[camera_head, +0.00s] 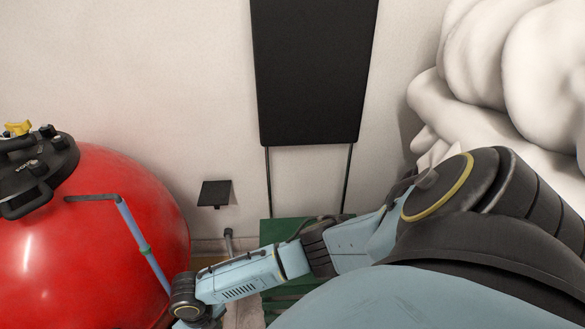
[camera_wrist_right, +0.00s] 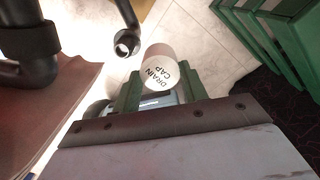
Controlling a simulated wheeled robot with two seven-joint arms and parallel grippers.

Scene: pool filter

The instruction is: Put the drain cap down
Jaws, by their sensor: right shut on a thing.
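The white drain cap (camera_wrist_right: 160,72), lettered "DRAIN CAP", is between the green fingers of my right gripper (camera_wrist_right: 160,84) in the right wrist view. The gripper is shut on it and holds it above the pale tiled floor. A dark pipe with an open round end (camera_wrist_right: 127,43) is just up and left of the cap, apart from it in the picture. In the head view my right arm reaches down to the lower left, beside the red tank (camera_head: 95,240); its gripper and the cap are hidden there. My left gripper is in neither view.
The red tank has a black lid fitting (camera_head: 35,165) with a yellow knob. A green slatted stand (camera_wrist_right: 255,40) is at the wrist view's upper right. Pale tiled floor (camera_wrist_right: 195,40) shows between.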

